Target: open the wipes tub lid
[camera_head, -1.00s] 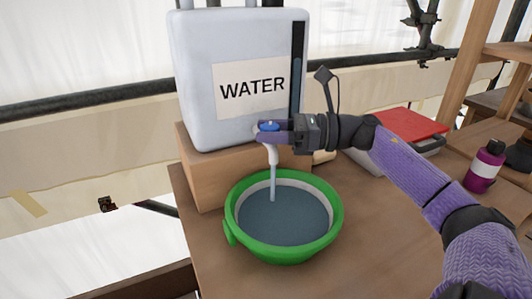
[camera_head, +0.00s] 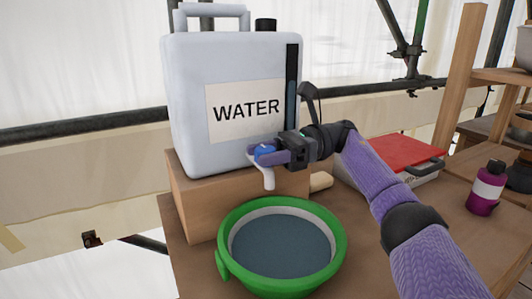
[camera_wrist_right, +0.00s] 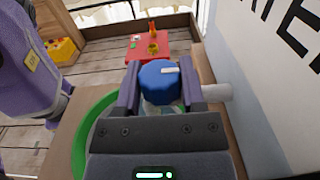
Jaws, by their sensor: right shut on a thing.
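I cannot make out a wipes tub in either view. My right gripper (camera_head: 268,156) is shut on the blue tap knob (camera_head: 264,149) at the front of the white water container (camera_head: 192,105). In the right wrist view the blue knob (camera_wrist_right: 158,80) sits between the two purple fingers. The white spout (camera_head: 268,179) points down below the knob, with no stream of water from it. The green basin (camera_head: 226,235) stands below the spout, with water (camera_head: 282,245) in it. My left gripper is not in view.
The container stands on a wooden block (camera_head: 205,205) on the table. A pale box with a red lid (camera_head: 400,146) and a purple bottle (camera_head: 487,187) stand to the right. In the wrist view, a red box (camera_wrist_right: 145,44) and a yellow bin (camera_wrist_right: 63,51) are on the floor.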

